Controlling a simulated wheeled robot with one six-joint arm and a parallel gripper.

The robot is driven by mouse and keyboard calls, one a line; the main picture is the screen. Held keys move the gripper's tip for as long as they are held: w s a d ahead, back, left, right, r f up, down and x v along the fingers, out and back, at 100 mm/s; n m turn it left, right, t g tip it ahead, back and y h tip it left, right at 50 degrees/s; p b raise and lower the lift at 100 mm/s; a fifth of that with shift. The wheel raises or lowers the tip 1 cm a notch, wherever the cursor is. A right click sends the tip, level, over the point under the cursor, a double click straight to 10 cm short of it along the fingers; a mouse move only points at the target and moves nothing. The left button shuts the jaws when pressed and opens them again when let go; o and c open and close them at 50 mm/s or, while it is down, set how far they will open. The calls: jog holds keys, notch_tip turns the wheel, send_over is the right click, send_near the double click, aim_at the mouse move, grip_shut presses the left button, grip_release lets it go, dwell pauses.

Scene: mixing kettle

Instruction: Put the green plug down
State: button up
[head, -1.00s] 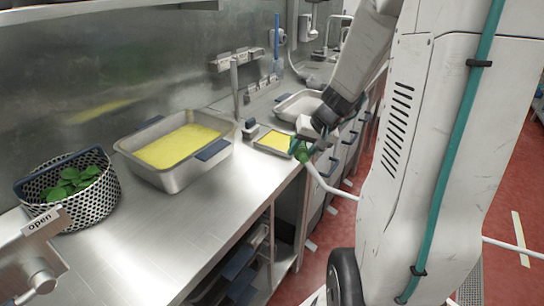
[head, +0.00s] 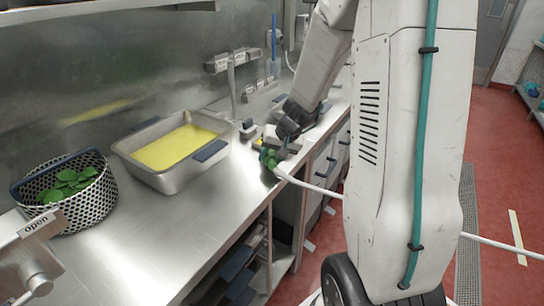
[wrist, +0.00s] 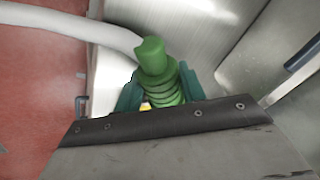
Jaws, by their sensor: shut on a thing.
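The green plug (wrist: 157,75) is ribbed and sits between the fingers of my gripper (wrist: 158,92) in the wrist view. A thick white cable runs from its end toward the upper left of that view. In the head view my gripper (head: 272,150) is over the right edge of the steel counter (head: 205,218), shut on the green plug (head: 268,159). The white cable trails from the plug to the right, past the counter edge. I cannot tell whether the plug touches the counter.
A deep pan of yellow liquid (head: 160,178) stands on the counter left of my gripper. A perforated basket of green leaves (head: 96,208) is further left. A small black-and-grey block (head: 249,129) is behind the gripper.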

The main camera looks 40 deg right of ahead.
jog(key=o, duration=1)
